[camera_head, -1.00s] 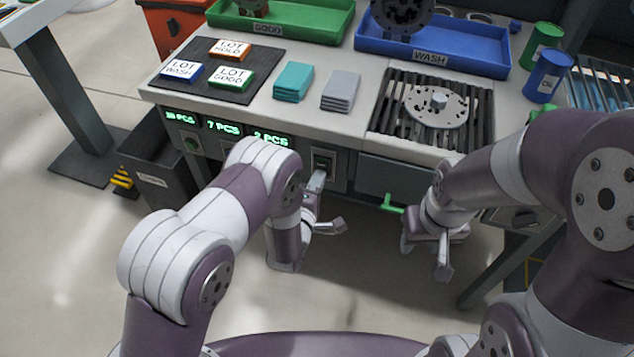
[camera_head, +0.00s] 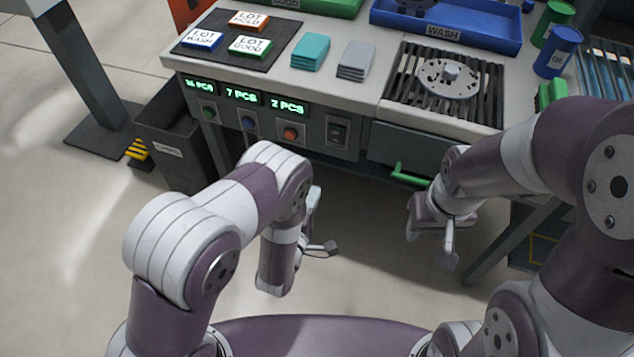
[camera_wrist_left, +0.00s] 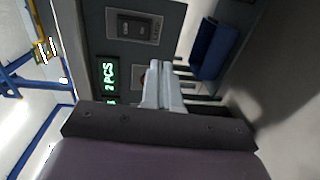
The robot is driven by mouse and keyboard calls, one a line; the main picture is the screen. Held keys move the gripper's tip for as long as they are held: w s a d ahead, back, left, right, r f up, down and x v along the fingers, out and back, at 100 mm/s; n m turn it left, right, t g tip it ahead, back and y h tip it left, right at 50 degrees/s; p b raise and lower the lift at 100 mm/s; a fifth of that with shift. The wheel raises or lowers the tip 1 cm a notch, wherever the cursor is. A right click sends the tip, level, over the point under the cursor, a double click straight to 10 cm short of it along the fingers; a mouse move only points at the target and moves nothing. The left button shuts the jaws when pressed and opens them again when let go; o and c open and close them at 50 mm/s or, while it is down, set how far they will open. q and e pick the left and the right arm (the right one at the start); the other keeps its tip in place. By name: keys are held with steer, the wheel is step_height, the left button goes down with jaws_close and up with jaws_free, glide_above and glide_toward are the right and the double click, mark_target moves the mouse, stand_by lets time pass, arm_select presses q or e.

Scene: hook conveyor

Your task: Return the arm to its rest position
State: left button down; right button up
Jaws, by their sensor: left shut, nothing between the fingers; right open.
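My left gripper (camera_head: 322,246) hangs low in front of the workbench, partly hidden by its own forearm in the head view. In the left wrist view its fingers (camera_wrist_left: 163,88) are together with nothing between them. My right gripper (camera_head: 432,243) hangs in front of the drawer with the green handle, apart from it, and is open and empty. Both arms are bent at the elbow, with the grippers below the bench top.
The workbench front (camera_head: 320,130) carries counters, buttons and a switch. A green drawer handle (camera_head: 410,176) juts out near my right gripper. A grey bin (camera_head: 172,140) stands at the left. On top are lot cards, folded cloths (camera_head: 310,50), a grate (camera_head: 405,85) and a blue tray (camera_head: 450,40). The floor between is clear.

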arm_select(q)
steer(key=shift+s, duration=0.15)
stand_by(0.4)
steer(key=s+a+f+m+g+y, duration=0.3)
steer(key=s+f+m+g, duration=0.4)
steer(key=f+m+g, duration=0.3)
steer(key=s+a+r+m+g+y, duration=0.1)
steer(key=s+a+r+m+g, duration=0.3)
steer(key=r, duration=0.6)
steer(key=s+a+r+m+g+y, duration=0.1)
steer(key=s+a+r+m+g, duration=0.15)
steer(key=s+a+r, duration=0.4)
steer(key=w+a+r+n+t+p, duration=0.1)
steer(key=w+r+p, duration=0.1)
steer(key=r+p, duration=0.9)
steer(key=w+a+r+n+p, duration=0.1)
steer(key=r+p, duration=1.1)
steer(key=r, duration=0.6)
steer(key=shift+w+r+t, duration=0.35)
steer(key=shift+w+r, duration=0.05)
